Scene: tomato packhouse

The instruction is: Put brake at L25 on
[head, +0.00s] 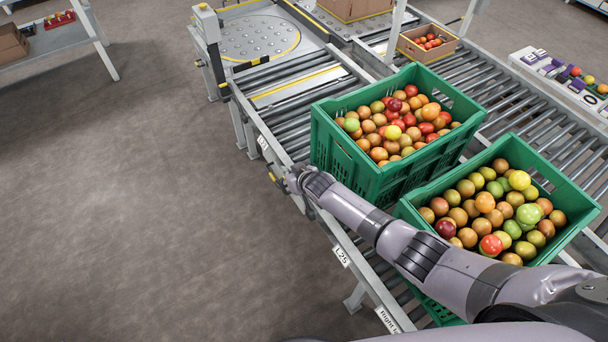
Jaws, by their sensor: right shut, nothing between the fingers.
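The L25 label (341,256) is a small white plate on the outer side of the roller conveyor's near rail. My right arm reaches in from the lower right across the rail. My right gripper (291,180) is shut and empty at the rail's outer edge, beside the nearer side of the left green crate and up the rail from the label. A small dark part with an orange tip (272,177) shows just left of the gripper; I cannot tell whether it is the brake lever or whether they touch. My left gripper is out of view.
Two green crates of tomatoes, the left one (345,152) and the right one (573,232), stand on the conveyor beside my arm. A ball-transfer table (250,38) lies beyond. A cardboard box (405,46) stands farther back. The floor (130,200) at left is clear.

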